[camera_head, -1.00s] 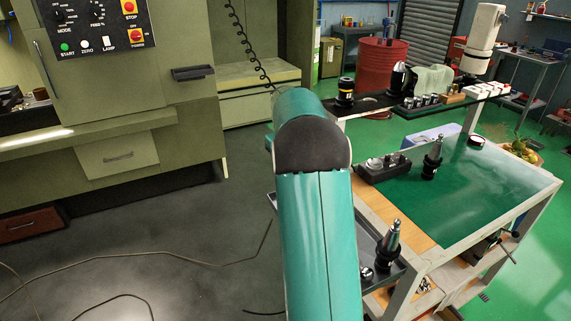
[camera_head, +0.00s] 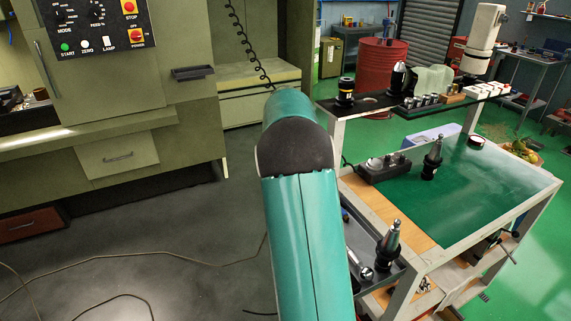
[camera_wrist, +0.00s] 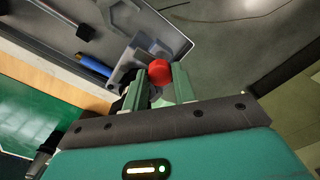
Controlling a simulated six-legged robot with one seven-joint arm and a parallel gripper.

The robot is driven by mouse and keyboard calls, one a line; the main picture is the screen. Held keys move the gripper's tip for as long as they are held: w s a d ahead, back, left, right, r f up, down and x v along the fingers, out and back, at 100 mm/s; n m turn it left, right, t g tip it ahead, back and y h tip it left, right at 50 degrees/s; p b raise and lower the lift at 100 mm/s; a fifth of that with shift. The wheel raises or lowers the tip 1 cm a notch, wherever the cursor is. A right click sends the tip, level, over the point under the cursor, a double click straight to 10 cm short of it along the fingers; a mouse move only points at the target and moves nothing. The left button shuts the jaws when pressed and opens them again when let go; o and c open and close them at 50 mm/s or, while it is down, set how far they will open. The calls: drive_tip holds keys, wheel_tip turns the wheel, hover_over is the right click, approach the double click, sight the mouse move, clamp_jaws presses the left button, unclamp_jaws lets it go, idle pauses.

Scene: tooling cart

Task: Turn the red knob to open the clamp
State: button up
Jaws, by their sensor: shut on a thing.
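The red knob (camera_wrist: 160,71) shows in the wrist view as a round ball at the fingertips. My gripper (camera_wrist: 161,80) has one finger on each side of it and is shut on it. A grey metal part (camera_wrist: 128,62), perhaps the clamp, lies just left of the knob, partly hidden by the left finger. I cannot tell whether the clamp is open. In the head view my own arm hides the gripper and the knob.
A grey side tray (camera_head: 356,236) hangs on the cart, holding a tool holder (camera_head: 389,243). A blue-handled tool (camera_wrist: 94,65) lies in it. The cart's green top (camera_head: 475,190) carries another tool holder (camera_head: 432,160). Open floor lies left of the cart.

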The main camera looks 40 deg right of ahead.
idle(0.5)
drive_tip(key=o, duration=1)
wheel_tip(320, 180, up, 14)
drive_tip(key=shift+f, duration=0.1)
